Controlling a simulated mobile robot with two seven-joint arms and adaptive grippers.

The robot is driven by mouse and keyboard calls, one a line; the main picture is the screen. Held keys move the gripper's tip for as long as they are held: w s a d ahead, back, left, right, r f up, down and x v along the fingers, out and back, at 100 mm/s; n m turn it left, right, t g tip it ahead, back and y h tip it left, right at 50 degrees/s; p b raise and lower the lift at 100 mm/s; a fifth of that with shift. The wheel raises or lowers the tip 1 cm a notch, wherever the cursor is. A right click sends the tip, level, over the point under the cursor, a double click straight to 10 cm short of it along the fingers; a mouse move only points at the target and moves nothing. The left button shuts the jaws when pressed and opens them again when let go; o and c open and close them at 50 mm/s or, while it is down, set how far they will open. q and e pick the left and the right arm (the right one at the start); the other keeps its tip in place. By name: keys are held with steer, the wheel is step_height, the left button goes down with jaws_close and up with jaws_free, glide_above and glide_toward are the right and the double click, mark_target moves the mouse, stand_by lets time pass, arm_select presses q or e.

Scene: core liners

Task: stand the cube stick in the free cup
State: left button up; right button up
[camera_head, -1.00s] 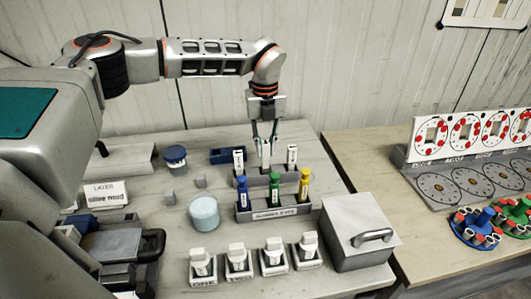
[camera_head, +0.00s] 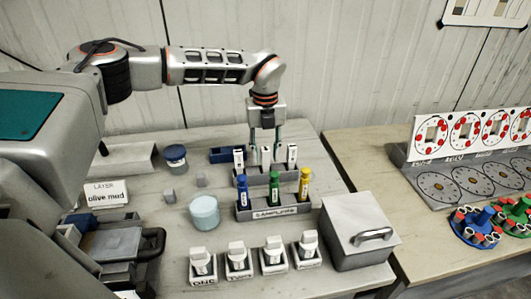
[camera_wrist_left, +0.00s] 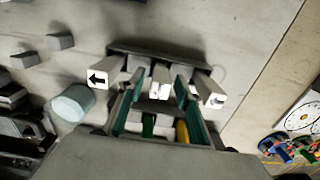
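Three white sticks stand in a grey rack (camera_head: 256,181) behind the coloured tubes. The middle stick (camera_head: 265,156) stands upright in the middle cup, between a left stick (camera_head: 239,160) and a right stick (camera_head: 291,156). I take the middle one for the cube stick, but its end mark is not legible. My left gripper (camera_head: 265,138) is above the rack, open. In the left wrist view its fingers lie on both sides of the middle stick (camera_wrist_left: 161,80), with gaps. The left stick (camera_wrist_left: 98,75) shows a black arrow there. My right gripper is not in view.
A front rack (camera_head: 275,213) holds blue, green and yellow tubes. A pale blue cup (camera_head: 204,212), small grey cubes and a blue-lidded jar (camera_head: 175,156) stand left. Several white blocks on bases line the front. A grey box with a handle (camera_head: 358,235) is right.

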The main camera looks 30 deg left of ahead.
arm_select(q)
step_height(320, 180, up, 12)
steer(key=shift+b, duration=0.3)
steer(key=shift+r, duration=0.1)
stand_by(0.5)
